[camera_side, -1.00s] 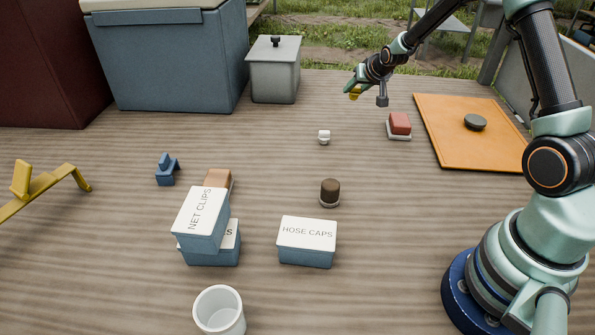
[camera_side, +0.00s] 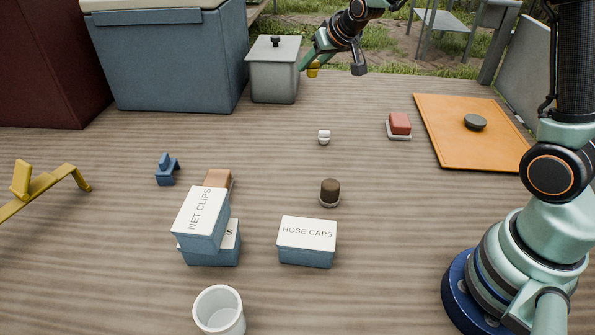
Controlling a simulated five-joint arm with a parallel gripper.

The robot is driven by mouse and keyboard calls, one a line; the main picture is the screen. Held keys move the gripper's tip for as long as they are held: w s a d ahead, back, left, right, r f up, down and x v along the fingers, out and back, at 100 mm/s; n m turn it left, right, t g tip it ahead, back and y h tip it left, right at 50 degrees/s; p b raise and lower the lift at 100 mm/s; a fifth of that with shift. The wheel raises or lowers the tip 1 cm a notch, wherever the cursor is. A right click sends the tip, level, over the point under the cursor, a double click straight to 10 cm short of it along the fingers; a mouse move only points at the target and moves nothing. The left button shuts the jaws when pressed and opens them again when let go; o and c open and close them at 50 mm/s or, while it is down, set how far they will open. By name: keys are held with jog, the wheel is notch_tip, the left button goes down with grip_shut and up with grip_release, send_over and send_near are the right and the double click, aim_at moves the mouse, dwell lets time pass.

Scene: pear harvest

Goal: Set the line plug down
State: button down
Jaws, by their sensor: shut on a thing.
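Only part of the plug shows beside the fingers. It appears clear of the table and of the bin, though the exact gap is hard to judge from this view.
A grey bin (camera_side: 274,78) with a black knob stands behind. A white piece (camera_side: 324,137), a brown knob (camera_side: 330,190), a red block (camera_side: 400,123) and an orange board (camera_side: 465,148) lie nearer. Boxes (camera_side: 307,246) and a white cup (camera_side: 219,316) stand in front.

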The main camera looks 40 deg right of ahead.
jog(key=s+a+n+y, duration=0.2)
jog(key=s+a+n, duration=0.15)
jog(key=a, duration=0.75)
jog(key=s+a+n+y, duration=0.25)
jog(key=s+a, duration=0.25)
jog(key=a, duration=0.5)
jog(key=shift+h, duration=0.45)
jog(key=f, duration=2)
jog(key=shift+w+f, duration=0.1)
jog(key=shift+w, duration=0.1)
jog(key=shift+f, duration=0.1)
jog(key=c, duration=0.5)
grip_release()
